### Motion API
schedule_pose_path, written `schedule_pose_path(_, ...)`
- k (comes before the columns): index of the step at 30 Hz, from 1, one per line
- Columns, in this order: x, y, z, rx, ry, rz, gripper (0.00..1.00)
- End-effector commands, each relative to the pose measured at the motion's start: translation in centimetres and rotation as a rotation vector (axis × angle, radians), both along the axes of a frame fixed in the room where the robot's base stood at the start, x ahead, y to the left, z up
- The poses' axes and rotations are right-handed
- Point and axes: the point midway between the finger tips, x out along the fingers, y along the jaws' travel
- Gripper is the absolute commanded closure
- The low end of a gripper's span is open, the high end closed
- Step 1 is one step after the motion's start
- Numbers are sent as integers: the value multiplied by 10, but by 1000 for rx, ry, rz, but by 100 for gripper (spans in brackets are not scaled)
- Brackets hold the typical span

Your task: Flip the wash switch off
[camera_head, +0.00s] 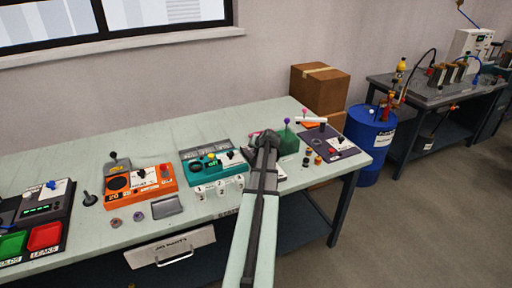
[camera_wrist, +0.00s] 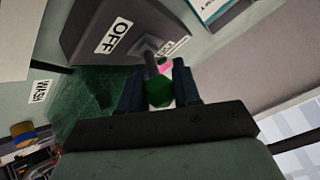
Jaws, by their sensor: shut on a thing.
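The wash switch is a dark grey box (camera_wrist: 88,22) in the wrist view, with a white OFF label (camera_wrist: 114,36). A second white label (camera_wrist: 168,46) is partly hidden behind its short grey lever (camera_wrist: 150,64). The lever ends in a green ball knob (camera_wrist: 159,93). My gripper (camera_wrist: 160,88) has its two dark fingers on either side of the knob and is shut on it. A WASH label (camera_wrist: 40,91) lies beside the box.
The pale green bench (camera_head: 215,220) holds an orange device (camera_head: 130,196) and a teal device (camera_head: 190,168) left of my gripper. A green block (camera_head: 288,145) with a purple-knobbed stick and a dark panel (camera_head: 340,150) stand to the right, close by. A blue drum (camera_head: 368,160) stands beyond.

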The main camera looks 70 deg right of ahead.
Motion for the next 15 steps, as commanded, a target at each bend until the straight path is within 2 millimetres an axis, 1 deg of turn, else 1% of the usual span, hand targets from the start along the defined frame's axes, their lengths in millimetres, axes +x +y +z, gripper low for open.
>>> schedule_pose_path(3,-1,-2,0,-2,2,-1,100)
schedule_pose_path(4,-1,-1,0,-2,2,-1,65)
schedule_pose_path(11,0,-1,0,0,2,-1,44)
schedule_pose_path(15,0,-1,0,0,2,-1,44)
